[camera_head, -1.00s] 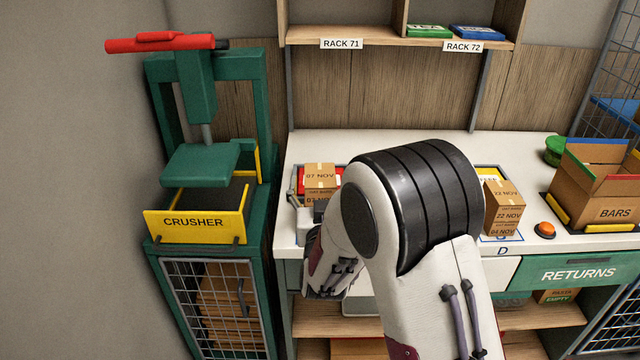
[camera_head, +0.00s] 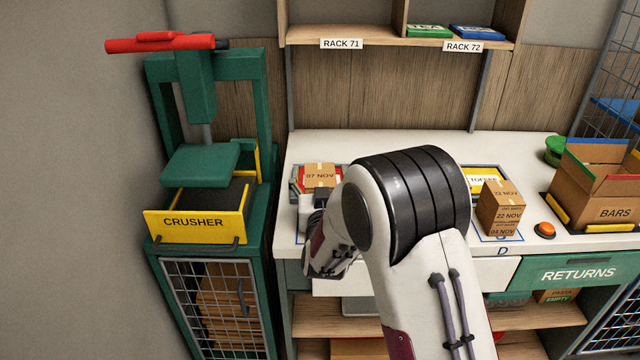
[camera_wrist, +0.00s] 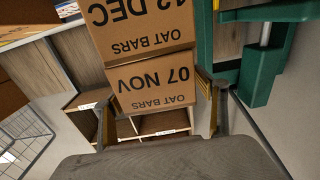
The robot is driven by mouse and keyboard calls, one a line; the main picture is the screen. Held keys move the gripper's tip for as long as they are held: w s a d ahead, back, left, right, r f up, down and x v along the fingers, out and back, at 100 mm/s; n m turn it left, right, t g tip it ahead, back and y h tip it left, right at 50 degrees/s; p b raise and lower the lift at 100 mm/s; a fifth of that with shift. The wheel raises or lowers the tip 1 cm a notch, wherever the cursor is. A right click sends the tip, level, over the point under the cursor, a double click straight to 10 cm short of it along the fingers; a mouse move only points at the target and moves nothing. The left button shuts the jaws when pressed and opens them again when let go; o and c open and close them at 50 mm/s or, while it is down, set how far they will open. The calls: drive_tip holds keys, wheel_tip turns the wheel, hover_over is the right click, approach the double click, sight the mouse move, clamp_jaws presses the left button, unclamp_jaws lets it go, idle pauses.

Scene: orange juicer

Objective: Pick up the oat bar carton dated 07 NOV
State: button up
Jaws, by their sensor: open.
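The oat bar carton dated 07 NOV (camera_head: 320,177) is a brown box at the left of the white counter, its lower part hidden by my gripper. In the wrist view, the 07 NOV carton (camera_wrist: 152,84) is large, between the two fingers of my gripper (camera_wrist: 158,103). My gripper is open, one finger on each side of the carton; I cannot tell whether either finger touches it. Another oat bar carton dated 12 DEC (camera_wrist: 140,28) adjoins it, above it in the wrist picture, which looks upside down.
The green crusher (camera_head: 200,165) stands left of the counter. A stack of dated cartons (camera_head: 501,212) stands on the right, near an orange button (camera_head: 545,230) and the open BARS box (camera_head: 603,190). Rack shelves (camera_head: 400,40) hang above the back.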

sight(320, 174)
drive_tip(key=c, duration=1.4)
drive_tip(key=shift+o, duration=0.2)
drive_tip(key=shift+r, duration=0.15)
drive_tip(key=shift+r, duration=4.9)
